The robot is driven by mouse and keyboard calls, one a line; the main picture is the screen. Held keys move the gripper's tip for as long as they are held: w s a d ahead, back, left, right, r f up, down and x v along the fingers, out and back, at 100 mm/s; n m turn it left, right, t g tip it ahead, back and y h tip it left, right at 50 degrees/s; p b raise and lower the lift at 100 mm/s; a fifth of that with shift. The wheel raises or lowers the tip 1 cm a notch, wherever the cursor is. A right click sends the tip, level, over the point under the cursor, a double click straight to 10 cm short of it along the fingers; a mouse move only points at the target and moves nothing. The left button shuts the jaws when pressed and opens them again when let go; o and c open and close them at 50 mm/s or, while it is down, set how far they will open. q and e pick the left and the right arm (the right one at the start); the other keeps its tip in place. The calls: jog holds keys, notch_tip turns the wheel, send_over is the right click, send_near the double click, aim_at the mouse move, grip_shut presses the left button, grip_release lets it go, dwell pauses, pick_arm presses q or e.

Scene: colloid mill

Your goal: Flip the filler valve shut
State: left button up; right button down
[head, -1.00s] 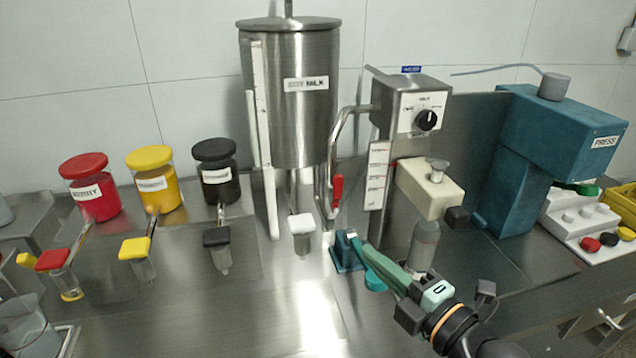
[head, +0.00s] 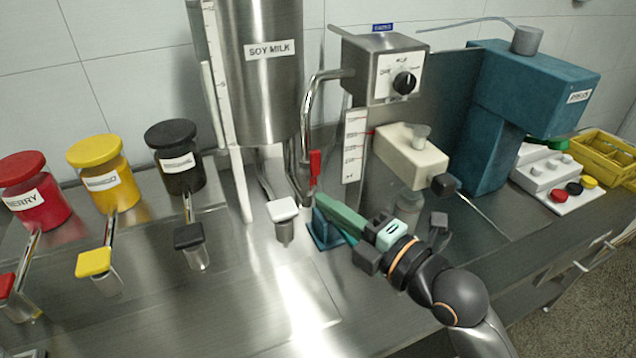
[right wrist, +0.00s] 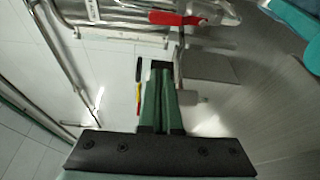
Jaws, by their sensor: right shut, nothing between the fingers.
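The filler valve is a red lever (head: 315,164) on the lower end of the bent steel pipe (head: 308,115). The lever points roughly along the pipe, upright in the head view. In the right wrist view the red lever (right wrist: 178,18) lies near the top, beyond the fingertips. My right gripper (head: 322,200) is shut and empty, its green fingertips just below the lever and apart from it. Its closed fingers (right wrist: 160,70) also show in the right wrist view. My left gripper is not in view.
A blue holder (head: 325,236) stands behind and below my fingers. The white-capped tap (head: 283,210) is close on the left. The cream filler block (head: 410,150) and the blue press (head: 530,95) are on the right. The steel counter in front (head: 250,310) is clear.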

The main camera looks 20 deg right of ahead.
aim_at(315, 163)
jog(key=w, duration=0.9)
jog(key=shift+w+d, duration=0.15)
jog(key=shift+d, duration=0.05)
jog(key=shift+b, duration=0.3)
